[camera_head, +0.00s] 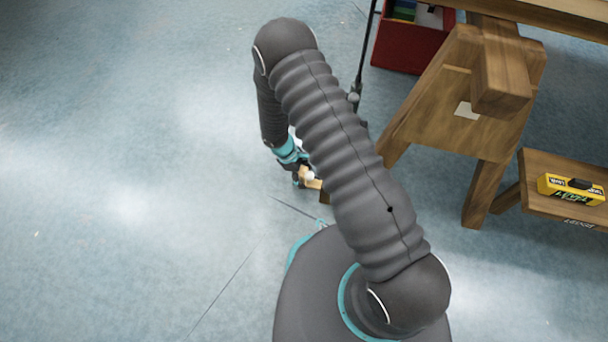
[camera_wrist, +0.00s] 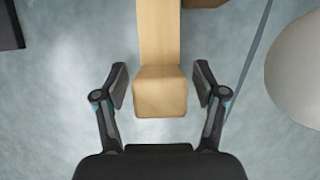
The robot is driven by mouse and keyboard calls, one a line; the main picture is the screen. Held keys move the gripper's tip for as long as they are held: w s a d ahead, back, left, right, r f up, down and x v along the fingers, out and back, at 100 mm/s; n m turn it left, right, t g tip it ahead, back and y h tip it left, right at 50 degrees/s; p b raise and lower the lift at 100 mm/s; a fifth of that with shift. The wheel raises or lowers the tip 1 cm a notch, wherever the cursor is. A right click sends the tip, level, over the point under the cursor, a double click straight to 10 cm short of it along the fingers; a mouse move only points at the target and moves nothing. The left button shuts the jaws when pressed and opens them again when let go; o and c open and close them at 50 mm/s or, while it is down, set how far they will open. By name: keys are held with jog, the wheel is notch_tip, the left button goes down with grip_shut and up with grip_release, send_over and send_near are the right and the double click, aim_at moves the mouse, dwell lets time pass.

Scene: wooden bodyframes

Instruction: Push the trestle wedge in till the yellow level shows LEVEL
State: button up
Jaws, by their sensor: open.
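A pale wooden bar with a squared end (camera_wrist: 160,92), which looks like the wedge, runs away from me in the wrist view. My gripper (camera_wrist: 162,84) is open, with one finger on each side of the bar's end and a gap on both sides. In the head view my gripper is low, left of the trestle, and partly hidden by my arm; a bit of light wood (camera_head: 312,183) shows beside it. The yellow level (camera_head: 570,190) lies on a wooden board at the right; its display is too small to read. Where the wedge meets the trestle is hidden.
The wooden trestle (camera_head: 440,115) stands at the upper right, with a beam (camera_head: 502,75) on top. A red crate (camera_head: 397,50) with coloured items stands behind it. The wooden board (camera_head: 540,170) under the level is at the right. The blue floor at the left is clear.

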jog(key=v, duration=1.1)
jog(key=shift+r, duration=0.25)
jog(key=shift+a, duration=0.15)
jog(key=s+d+r+m+t+y+p, duration=0.1)
jog(key=s+d+r+m, duration=0.4)
jog(key=r, duration=1.2)
jog(key=s+d+r+m+t+y+p, duration=0.2)
jog(key=s+d+r+m+p, duration=0.3)
jog(key=r, duration=1.3)
jog(key=s+d+r+m+t+y+p, duration=0.1)
jog(key=s+d+r+m+t+p, duration=0.2)
jog(key=s+d+r, duration=0.7)
notch_tip(320, 180, up, 7)
jog(key=shift+r+m+t, duration=0.25)
jog(key=shift+m+t, duration=0.15)
jog(key=shift+m, duration=0.6)
